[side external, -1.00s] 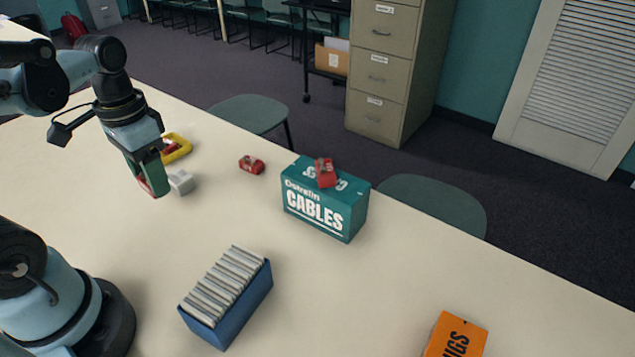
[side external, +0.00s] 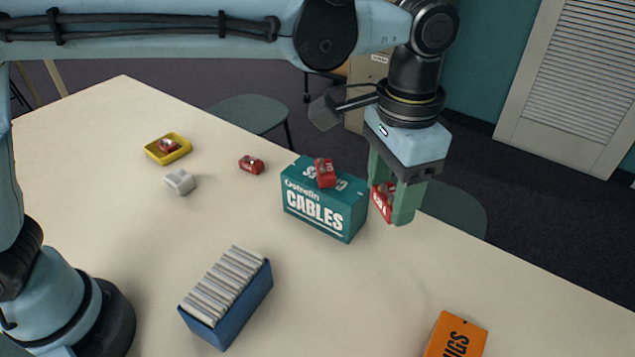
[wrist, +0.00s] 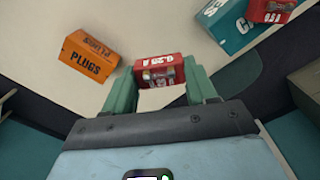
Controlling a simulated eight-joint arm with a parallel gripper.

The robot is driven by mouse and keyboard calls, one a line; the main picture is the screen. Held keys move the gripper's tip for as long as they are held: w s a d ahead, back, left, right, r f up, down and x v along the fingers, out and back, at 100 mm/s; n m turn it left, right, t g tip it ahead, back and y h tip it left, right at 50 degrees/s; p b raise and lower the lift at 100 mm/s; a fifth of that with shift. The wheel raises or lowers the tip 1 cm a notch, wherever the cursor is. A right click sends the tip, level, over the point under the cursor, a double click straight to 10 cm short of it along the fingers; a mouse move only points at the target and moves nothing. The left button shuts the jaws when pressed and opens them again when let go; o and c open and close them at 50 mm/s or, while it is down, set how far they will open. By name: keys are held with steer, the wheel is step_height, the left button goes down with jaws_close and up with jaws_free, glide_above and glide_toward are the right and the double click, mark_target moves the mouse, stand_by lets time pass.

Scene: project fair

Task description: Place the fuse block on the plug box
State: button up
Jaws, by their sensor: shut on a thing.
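My gripper (side external: 394,202) is shut on a red fuse block (side external: 381,202) with white lettering, held in the air just right of the teal cables box. In the wrist view the fuse block (wrist: 158,70) sits between the green fingers of my gripper (wrist: 161,88). The orange plug box (side external: 455,340) stands on the table at the bottom right of the side view, cut off by the frame edge, apart from the gripper. In the wrist view the plug box (wrist: 88,58) lies left of the held block, with no object on its visible faces.
The cables box (side external: 325,208) carries another red block (side external: 325,173). A third red block (side external: 251,165) lies on the table, and one (side external: 168,146) sits in a yellow tray (side external: 182,154). A white block (side external: 180,182) and blue divider box (side external: 250,300) stand left. Table between cables and plug boxes is clear.

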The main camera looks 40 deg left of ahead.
steer(key=m, duration=0.2)
glide_above(454, 356)
step_height(454, 356, down, 2)
steer(key=f, duration=0.1)
step_height(454, 356, down, 4)
steer(key=shift+r, duration=0.25)
steer(key=shift+f, duration=2)
steer(key=shift+f, duration=0.15)
steer(key=o, duration=1.1)
steer(key=shift+c, duration=0.2)
